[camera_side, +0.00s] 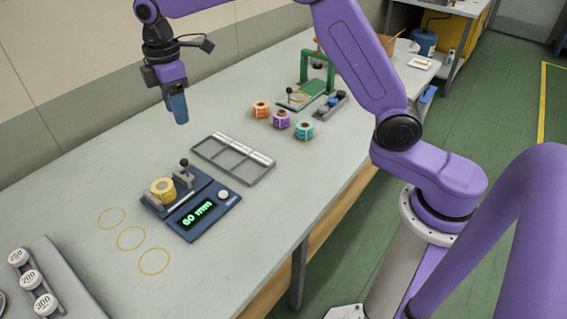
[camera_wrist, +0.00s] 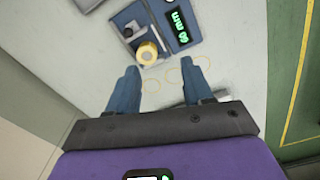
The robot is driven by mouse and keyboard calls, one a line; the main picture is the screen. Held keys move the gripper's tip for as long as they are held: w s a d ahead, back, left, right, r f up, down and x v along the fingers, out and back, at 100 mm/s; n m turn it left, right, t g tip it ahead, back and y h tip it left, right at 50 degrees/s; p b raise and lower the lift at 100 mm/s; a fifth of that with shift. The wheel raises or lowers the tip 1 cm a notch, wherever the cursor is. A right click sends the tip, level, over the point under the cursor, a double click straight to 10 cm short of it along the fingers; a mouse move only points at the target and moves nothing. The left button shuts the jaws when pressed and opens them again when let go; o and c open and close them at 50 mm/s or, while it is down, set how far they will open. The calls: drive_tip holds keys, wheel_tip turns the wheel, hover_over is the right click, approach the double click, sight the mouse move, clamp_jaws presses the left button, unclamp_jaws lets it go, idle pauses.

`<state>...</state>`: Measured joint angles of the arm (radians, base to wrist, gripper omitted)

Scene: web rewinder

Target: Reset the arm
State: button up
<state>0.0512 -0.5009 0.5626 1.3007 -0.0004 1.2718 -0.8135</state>
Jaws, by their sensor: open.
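My purple arm holds my gripper (camera_side: 178,108) above the back of the table, pointing down and clear of everything. In the wrist view my gripper (camera_wrist: 162,88) shows two blue fingers set wide apart with nothing between them. Below, a blue rewinder device (camera_side: 206,212) carries a yellow roll (camera_side: 163,190) at its left and a lit display reading 60 mm (camera_side: 196,213). The yellow roll also shows in the wrist view (camera_wrist: 147,53), beyond the fingers.
A grey divided tray (camera_side: 233,160) lies behind the device. Orange (camera_side: 261,109), purple (camera_side: 281,120) and teal (camera_side: 304,129) rolls stand near a green press (camera_side: 318,85). Yellow circles (camera_side: 131,238) mark the table's front left, beside labelled weights (camera_side: 30,280). A wall runs along the back.

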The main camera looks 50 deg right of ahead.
drive_tip(key=s+d+r+m, duration=0.1)
drive_tip(key=s+d, duration=0.2)
drive_tip(key=s, duration=1.7)
drive_tip(key=s+d+f, duration=0.2)
drive_tip(key=s+d, duration=0.3)
drive_tip(key=s, duration=0.3)
drive_tip(key=s+d+f, duration=0.2)
drive_tip(key=s+d, duration=0.3)
drive_tip(key=s, duration=0.4)
drive_tip(key=shift+d+m, duration=0.15)
drive_tip(key=shift+m, duration=0.25)
